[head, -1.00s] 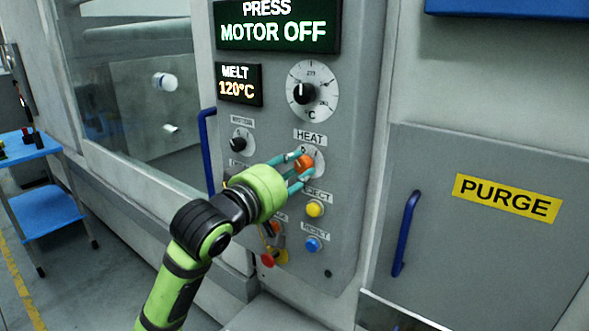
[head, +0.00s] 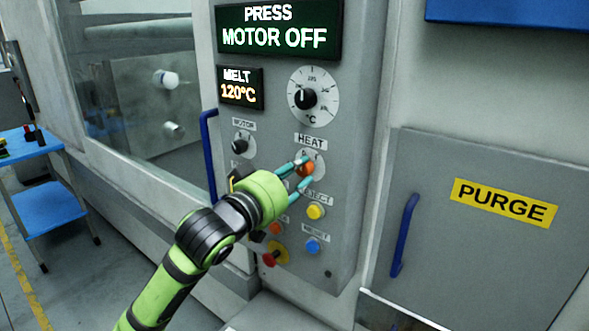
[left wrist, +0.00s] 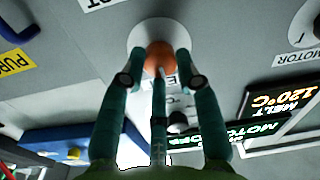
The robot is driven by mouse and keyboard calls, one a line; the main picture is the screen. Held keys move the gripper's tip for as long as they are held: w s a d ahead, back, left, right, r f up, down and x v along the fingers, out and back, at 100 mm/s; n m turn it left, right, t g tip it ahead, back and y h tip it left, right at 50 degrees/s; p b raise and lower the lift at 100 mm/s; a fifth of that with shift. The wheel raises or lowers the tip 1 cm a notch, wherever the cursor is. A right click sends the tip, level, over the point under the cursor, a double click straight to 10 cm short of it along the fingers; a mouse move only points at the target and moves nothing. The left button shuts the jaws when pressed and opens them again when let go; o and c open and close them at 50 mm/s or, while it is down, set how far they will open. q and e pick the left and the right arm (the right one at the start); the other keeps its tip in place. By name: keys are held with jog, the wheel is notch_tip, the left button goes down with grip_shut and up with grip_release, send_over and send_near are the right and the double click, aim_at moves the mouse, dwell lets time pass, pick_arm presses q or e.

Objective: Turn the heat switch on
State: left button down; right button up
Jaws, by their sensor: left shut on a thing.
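The heat switch (head: 306,169) is an orange knob on a pale round plate under the HEAT label on the grey control panel. It also shows in the left wrist view (left wrist: 160,57), between the fingertips. My left gripper (head: 302,172) reaches it from the lower left, with its teal fingers closed around the knob. The fingers partly hide the knob and its plate, so I cannot tell which position it points to. My right gripper is not in view.
A black motor knob (head: 241,145) sits left of the heat switch, and a yellow button (head: 315,211) and a blue button (head: 313,245) sit below. A temperature dial (head: 313,97) is above. A blue handle (head: 405,235) stands out from the PURGE door at right.

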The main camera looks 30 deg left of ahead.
pick_arm(q)
jog(key=shift+a+r+m+p, duration=0.1)
jog(key=shift+m+p, duration=0.2)
jog(key=shift+m, duration=1.05)
jog(key=shift+d+r+m+p, duration=0.15)
jog(key=shift+m+p, duration=0.15)
jog(key=shift+m, duration=1)
jog(key=shift+a+r+m+p, duration=0.15)
jog(key=shift+m+p, duration=0.15)
jog(key=shift+m, duration=1.05)
jog(key=c, duration=0.9)
grip_release()
jog(key=shift+w+f, duration=0.2)
jog(key=shift+f, duration=0.1)
